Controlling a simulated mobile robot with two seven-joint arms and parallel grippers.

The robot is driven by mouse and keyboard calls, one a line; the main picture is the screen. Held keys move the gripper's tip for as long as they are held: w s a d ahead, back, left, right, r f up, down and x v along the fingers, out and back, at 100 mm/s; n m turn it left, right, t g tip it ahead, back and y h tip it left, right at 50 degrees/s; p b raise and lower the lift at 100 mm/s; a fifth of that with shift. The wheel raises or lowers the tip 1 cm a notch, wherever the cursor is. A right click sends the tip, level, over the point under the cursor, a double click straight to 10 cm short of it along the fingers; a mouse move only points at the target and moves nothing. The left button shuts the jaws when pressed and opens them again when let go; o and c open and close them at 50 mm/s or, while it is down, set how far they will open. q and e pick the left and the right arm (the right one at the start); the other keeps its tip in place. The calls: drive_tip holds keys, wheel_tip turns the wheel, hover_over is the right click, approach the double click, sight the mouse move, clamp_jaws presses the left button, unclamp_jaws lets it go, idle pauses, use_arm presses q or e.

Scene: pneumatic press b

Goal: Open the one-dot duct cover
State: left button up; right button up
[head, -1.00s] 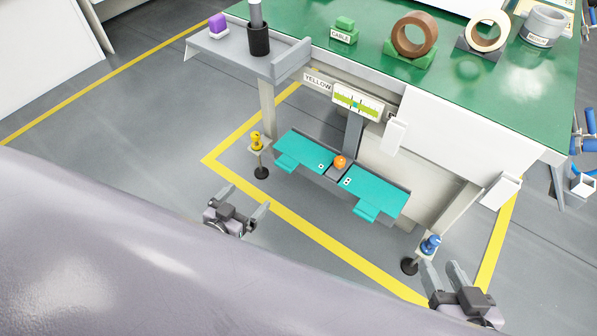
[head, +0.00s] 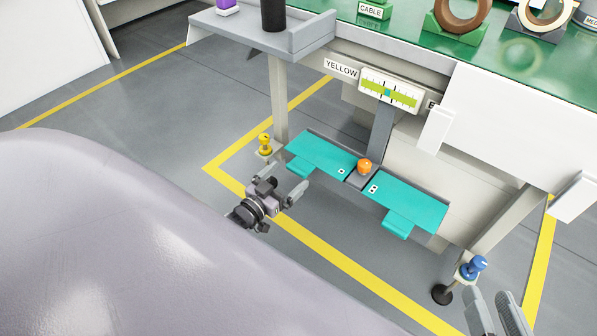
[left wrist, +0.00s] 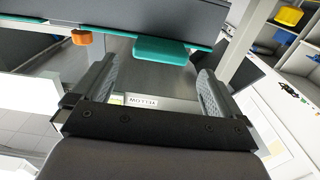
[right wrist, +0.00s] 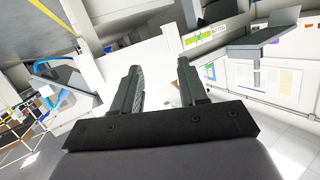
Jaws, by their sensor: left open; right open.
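The one-dot duct cover (head: 318,153) is the left teal panel under the bench, lying flat with a tab (head: 299,169) on its near edge. The two-dot cover (head: 412,202) lies flat to its right, with an orange knob (head: 364,166) between them. My left gripper (head: 283,178) is open and empty, just short of the one-dot tab. In the left wrist view, the teal tab (left wrist: 165,53) shows beyond and between the open fingers (left wrist: 157,82), apart from them. My right gripper (head: 490,302) is open and empty at bottom right; its fingers (right wrist: 159,72) also show in the right wrist view.
A yellow knob (head: 265,145) stands by the left bench leg, a blue knob (head: 474,267) by the right leg. A gauge (head: 391,91) and white panels hang below the green bench top (head: 420,40). The floor before the covers is clear.

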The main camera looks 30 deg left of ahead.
sight(296, 169)
use_arm(q)
drive_tip(key=w, duration=0.2)
drive_tip(key=w+b, duration=0.1)
drive_tip(key=shift+w+d+f+b, duration=0.2)
drive_tip(key=shift+w+b, duration=0.1)
drive_tip(key=shift+w, duration=0.1)
drive_tip(key=shift+w+r, duration=0.15)
drive_tip(key=shift+w, duration=0.35)
use_arm(e)
drive_tip(key=shift+s+d+r+n+t, duration=0.1)
drive_tip(key=shift+s+d+n+t, duration=0.1)
drive_tip(key=shift+d+t, duration=0.15)
drive_tip(key=shift+s+d+r+n+t, duration=0.1)
drive_tip(key=shift+d+n+t, duration=0.1)
drive_tip(key=shift+d+t, duration=0.1)
use_arm(q)
drive_tip(key=c, duration=1.4)
drive_tip(key=shift+r, duration=0.1)
